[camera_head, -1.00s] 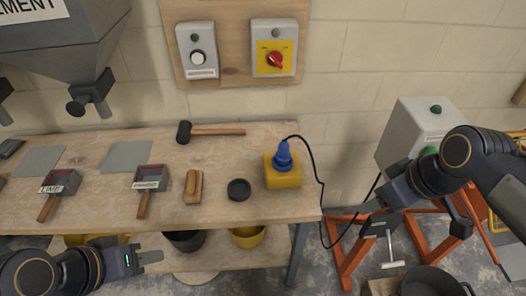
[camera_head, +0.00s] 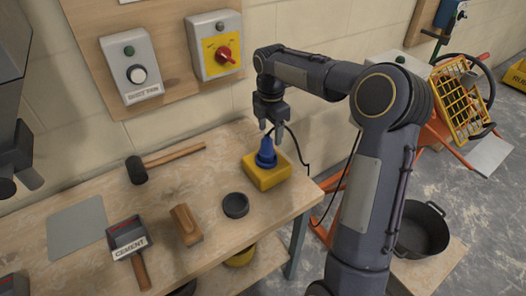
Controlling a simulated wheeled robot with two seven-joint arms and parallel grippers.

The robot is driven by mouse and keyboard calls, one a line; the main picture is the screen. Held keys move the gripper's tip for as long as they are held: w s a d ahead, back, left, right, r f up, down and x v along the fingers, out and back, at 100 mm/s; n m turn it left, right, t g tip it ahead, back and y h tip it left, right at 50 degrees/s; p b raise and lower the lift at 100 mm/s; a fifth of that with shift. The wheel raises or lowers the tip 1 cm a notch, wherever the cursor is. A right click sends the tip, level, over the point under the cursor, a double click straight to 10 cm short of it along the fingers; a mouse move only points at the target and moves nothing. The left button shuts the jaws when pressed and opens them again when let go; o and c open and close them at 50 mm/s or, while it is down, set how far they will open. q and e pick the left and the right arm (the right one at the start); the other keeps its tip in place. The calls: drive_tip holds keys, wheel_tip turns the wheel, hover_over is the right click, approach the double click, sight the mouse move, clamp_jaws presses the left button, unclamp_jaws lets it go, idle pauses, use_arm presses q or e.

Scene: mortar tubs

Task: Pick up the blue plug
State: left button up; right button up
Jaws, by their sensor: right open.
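The blue plug (camera_head: 266,152) stands upright in the yellow socket box (camera_head: 268,178) at the right end of the wooden bench, with a black cable running off to the right. My right gripper (camera_head: 271,134) points down over the plug, open, its fingers at the height of the plug's top. Whether a finger touches the plug I cannot tell.
A black round lid (camera_head: 235,206), a wooden float (camera_head: 186,225), a mallet (camera_head: 138,170) and a scoop marked CEMENT (camera_head: 127,240) lie on the bench (camera_head: 205,270). A switch panel hangs behind. A black tub (camera_head: 422,230) stands at right.

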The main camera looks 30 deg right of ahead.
sight(267, 135)
drive_tip(key=f, duration=0.5)
drive_tip(key=shift+w+a, duration=0.2)
drive_tip(key=shift+a, duration=0.2)
drive_tip(key=c, duration=1.1)
drive_tip(key=shift+c, duration=0.2)
drive_tip(key=shift+r, duration=0.15)
